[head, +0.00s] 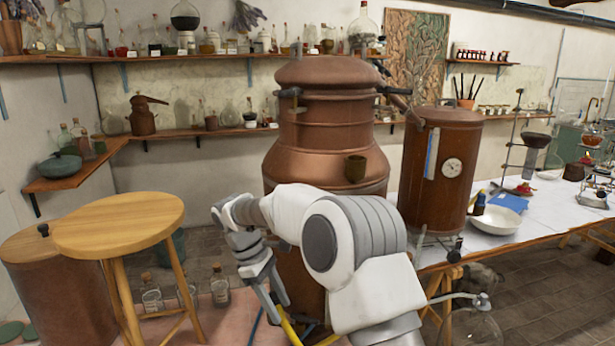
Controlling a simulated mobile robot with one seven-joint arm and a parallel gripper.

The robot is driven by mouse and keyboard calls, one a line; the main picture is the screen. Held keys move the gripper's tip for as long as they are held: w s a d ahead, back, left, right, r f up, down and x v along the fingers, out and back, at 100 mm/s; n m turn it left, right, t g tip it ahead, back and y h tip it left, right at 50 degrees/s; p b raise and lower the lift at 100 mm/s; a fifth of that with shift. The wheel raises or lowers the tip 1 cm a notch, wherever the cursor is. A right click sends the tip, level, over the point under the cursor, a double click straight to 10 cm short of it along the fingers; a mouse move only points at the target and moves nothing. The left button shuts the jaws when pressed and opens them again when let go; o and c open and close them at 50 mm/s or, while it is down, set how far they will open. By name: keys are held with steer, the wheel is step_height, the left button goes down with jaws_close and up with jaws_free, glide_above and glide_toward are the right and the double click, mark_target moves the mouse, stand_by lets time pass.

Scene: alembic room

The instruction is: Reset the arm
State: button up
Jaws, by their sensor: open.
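My gripper (268,300) hangs at the end of my white and grey arm, fingers pointing down and to the right. It is open, and no object shows between its fingers. It is in front of the large copper still (330,130), to the right of the round wooden stool (120,225) and apart from it. My arm hides much of the still's lower part. A yellow hose or cable shows just below the fingers.
A table with a white top (540,215) stands at the right, with a copper cylinder (440,165) and a white bowl (495,220). Glass bottles (220,285) stand low behind the stool. Wall shelves (200,57) carry glassware. Open floor (560,290) lies at the lower right.

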steer(key=s+d+r+m+t+y, duration=0.25)
steer(key=s+d+r+m, duration=0.35)
steer(key=s+d+r, duration=0.65)
steer(key=s+d+r+m+t+y, duration=0.1)
steer(key=s+d+m+t, duration=0.1)
steer(key=s+d+m, duration=0.2)
steer(key=s+d+m+t, duration=0.2)
steer(key=s+d+m, duration=0.2)
steer(key=s, duration=0.6)
steer(key=shift+s+r+y, duration=0.35)
steer(key=shift+s, duration=0.05)
